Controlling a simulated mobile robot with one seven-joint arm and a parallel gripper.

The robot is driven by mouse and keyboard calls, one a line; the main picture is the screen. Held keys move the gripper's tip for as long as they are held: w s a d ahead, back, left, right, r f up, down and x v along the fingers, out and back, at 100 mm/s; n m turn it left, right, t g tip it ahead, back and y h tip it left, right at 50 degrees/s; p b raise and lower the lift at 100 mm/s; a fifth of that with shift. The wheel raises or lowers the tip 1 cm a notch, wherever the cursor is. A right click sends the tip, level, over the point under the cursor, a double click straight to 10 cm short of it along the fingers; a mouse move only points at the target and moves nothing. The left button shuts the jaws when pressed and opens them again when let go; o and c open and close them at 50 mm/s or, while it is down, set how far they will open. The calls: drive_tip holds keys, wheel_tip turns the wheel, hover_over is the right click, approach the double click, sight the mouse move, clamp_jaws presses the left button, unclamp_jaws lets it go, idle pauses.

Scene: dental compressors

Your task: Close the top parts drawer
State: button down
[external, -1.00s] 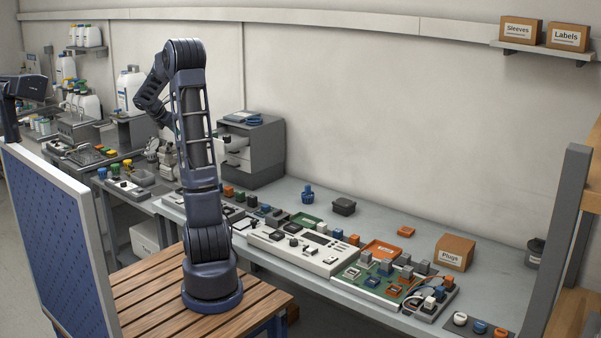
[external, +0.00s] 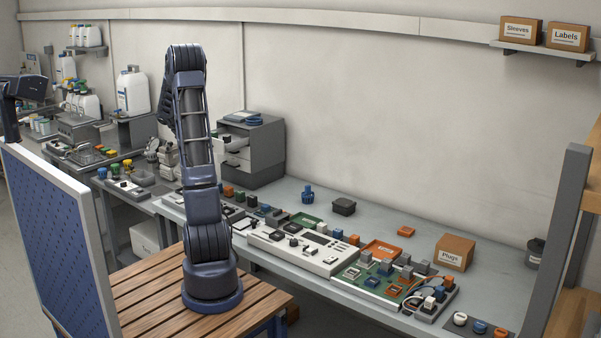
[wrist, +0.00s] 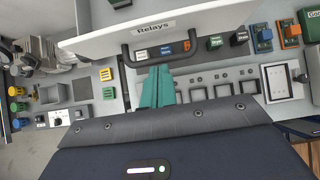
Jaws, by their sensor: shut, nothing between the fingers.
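The grey parts cabinet (external: 262,150) stands on the bench behind my arm, and its top drawer (external: 234,142) sticks out to the left. In the wrist view a white drawer front labelled Relays (wrist: 153,27) with a dark bar handle (wrist: 128,55) fills the top; I cannot tell for certain that it is the top drawer. My gripper (wrist: 157,72) has its teal fingers together and empty. Their tips show just below the handle in the picture; contact cannot be told. In the external view my gripper is hidden behind my arm.
A lower drawer (external: 238,164) also shows in the cabinet front.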

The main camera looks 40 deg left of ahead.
drive_tip(key=shift+w, duration=0.15)
drive_tip(key=w, duration=1.6)
